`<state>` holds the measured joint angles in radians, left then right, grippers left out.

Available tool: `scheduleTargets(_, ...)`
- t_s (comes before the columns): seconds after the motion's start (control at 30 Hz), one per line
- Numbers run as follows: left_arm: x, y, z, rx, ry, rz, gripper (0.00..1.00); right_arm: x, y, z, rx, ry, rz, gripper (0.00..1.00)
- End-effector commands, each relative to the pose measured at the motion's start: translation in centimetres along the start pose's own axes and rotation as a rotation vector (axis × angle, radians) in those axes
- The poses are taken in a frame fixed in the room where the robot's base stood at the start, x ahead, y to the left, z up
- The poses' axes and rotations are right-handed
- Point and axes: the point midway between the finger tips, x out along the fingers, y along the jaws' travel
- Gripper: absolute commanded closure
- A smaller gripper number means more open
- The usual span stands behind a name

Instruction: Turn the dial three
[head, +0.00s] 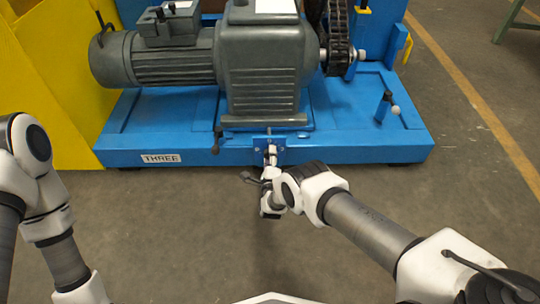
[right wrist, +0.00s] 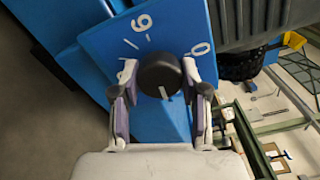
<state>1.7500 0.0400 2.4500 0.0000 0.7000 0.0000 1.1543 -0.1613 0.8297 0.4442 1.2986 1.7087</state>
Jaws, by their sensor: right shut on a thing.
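The dial is a round black knob (right wrist: 160,75) with a white pointer line, on a blue plate (right wrist: 110,42) with white digits, in the right wrist view. A 0 and a 6 or 9 show on the plate; other marks are partly hidden. My right gripper (right wrist: 162,88) is shut on the knob, one finger on each side. In the head view my right gripper (head: 270,152) reaches the front of the blue base (head: 350,150), and the knob is hidden there. A white label reading THREE (head: 161,158) is on the base's front. My left gripper is out of view.
A grey motor and gearbox (head: 262,75) stand on the blue base, with a black chain (head: 338,30) at right. Small levers (head: 217,142) stick out at the front and right (head: 388,100). A yellow panel (head: 40,90) is at left. The floor in front is clear.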

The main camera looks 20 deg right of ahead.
Motion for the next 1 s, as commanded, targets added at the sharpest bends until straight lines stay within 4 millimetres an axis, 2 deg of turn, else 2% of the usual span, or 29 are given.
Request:
scheduleTargets(0.7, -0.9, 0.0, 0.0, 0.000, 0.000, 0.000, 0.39, 0.1, -0.1, 0.0, 0.669, 0.000, -0.001, 0.91)
scheduleTargets(1.0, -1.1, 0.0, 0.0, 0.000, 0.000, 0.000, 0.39, 0.1, -0.1, 0.0, 0.875, -0.001, -0.002, 0.91)
